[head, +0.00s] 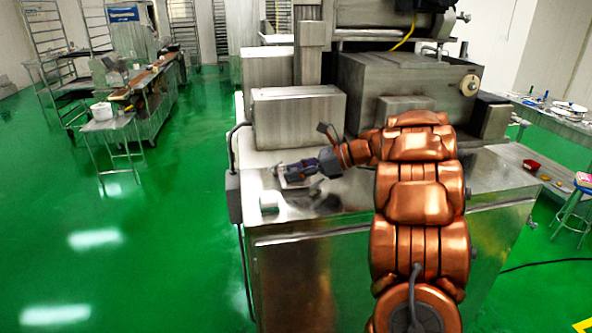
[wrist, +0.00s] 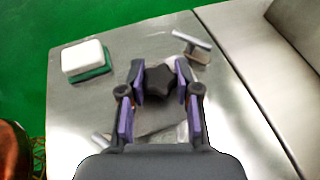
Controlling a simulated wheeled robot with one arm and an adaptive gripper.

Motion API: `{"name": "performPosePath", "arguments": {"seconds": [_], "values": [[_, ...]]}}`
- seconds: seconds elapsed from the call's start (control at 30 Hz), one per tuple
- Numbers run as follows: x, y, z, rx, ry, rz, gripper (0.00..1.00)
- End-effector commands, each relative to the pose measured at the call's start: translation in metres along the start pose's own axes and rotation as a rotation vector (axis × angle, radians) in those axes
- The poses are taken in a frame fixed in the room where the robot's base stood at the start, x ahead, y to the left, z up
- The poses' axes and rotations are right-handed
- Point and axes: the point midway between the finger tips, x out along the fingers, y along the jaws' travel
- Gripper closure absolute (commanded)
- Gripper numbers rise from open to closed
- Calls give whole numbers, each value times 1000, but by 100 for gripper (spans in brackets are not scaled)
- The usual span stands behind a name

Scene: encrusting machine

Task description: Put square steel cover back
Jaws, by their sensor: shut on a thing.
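My gripper (wrist: 161,82) is shut on a dark star-shaped knob (wrist: 159,88), with a purple-padded finger on each side of it. Under the knob, a dull grey plate, which looks like the square steel cover (wrist: 152,120), is partly hidden by the fingers and the gripper body. I cannot tell whether the plate touches the steel top below. In the head view, my gripper (head: 308,168) is low over the left part of the machine's steel top (head: 345,195), and the knob is too small to make out.
A white and green sponge (wrist: 87,61) lies left of the gripper. A small metal bar-like piece (wrist: 192,45) is beyond the knob. A steel box (head: 298,118) stands behind the gripper on the machine. The steel top ends at its left edge, above the green floor (head: 190,240).

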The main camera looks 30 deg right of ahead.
Motion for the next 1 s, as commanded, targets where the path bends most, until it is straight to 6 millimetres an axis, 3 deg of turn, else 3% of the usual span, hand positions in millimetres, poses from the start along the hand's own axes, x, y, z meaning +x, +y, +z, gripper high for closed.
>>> {"name": "performPosePath", "arguments": {"seconds": [0.87, 0.9, 1.0], "values": [[5, 0, -11, -4, -1, -2, 100], [5, 0, -11, -4, -1, -2, 67], [5, 0, -12, -3, 0, -1, 57]]}}
